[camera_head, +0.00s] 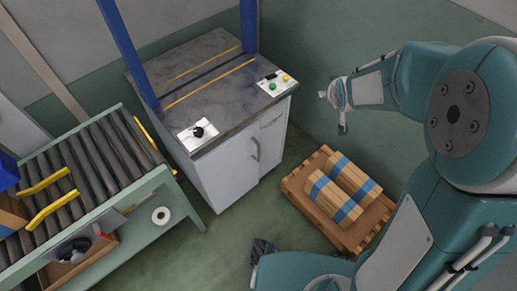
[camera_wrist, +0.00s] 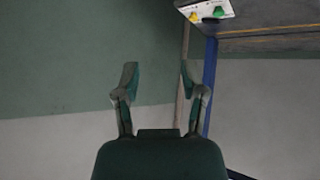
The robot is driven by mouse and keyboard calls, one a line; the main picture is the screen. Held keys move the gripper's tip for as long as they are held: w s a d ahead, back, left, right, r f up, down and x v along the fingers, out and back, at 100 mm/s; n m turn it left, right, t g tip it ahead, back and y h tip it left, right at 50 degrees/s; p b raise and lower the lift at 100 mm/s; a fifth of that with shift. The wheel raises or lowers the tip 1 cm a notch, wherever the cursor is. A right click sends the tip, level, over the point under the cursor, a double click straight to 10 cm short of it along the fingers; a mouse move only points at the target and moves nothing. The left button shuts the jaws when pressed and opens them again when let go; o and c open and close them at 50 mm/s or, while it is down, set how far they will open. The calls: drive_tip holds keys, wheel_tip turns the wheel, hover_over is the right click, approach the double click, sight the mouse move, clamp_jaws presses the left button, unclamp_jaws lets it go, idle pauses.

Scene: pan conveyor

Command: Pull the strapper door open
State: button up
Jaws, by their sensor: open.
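The strapper (camera_head: 208,62) is a white cabinet with a dark grey top and a blue arch, left of centre in the head view. Its white door (camera_head: 234,166) is on the front and looks closed. A grey vertical handle (camera_head: 255,150) is on the front, near the door's right edge. My gripper (camera_head: 335,108) is to the right of the strapper, apart from the handle, in front of the green wall. In the wrist view my gripper (camera_wrist: 158,80) has its two fingers spread with nothing between them. The handle is not visible in the wrist view.
A roller conveyor (camera_head: 95,165) stands left of the strapper. A wooden pallet (camera_head: 330,225) with blue-strapped wooden bundles (camera_head: 345,190) lies on the floor to the right, below my arm. Green floor (camera_head: 240,225) is clear in front of the door. A control panel (camera_wrist: 205,9) shows at the wrist view's top.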

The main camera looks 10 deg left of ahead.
drive_tip(key=w+a+f+n+y, duration=0.1)
drive_tip(key=w+a+f, duration=0.3)
drive_tip(key=f, duration=0.4)
drive_tip(key=n+t+y, duration=0.1)
drive_tip(key=n+y, duration=0.2)
drive_tip(key=y, duration=0.4)
approach(258, 152)
drive_tip(key=x, duration=1.1)
drive_tip(key=shift+d+f, duration=0.2)
drive_tip(key=shift+f, duration=0.15)
clamp_jaws()
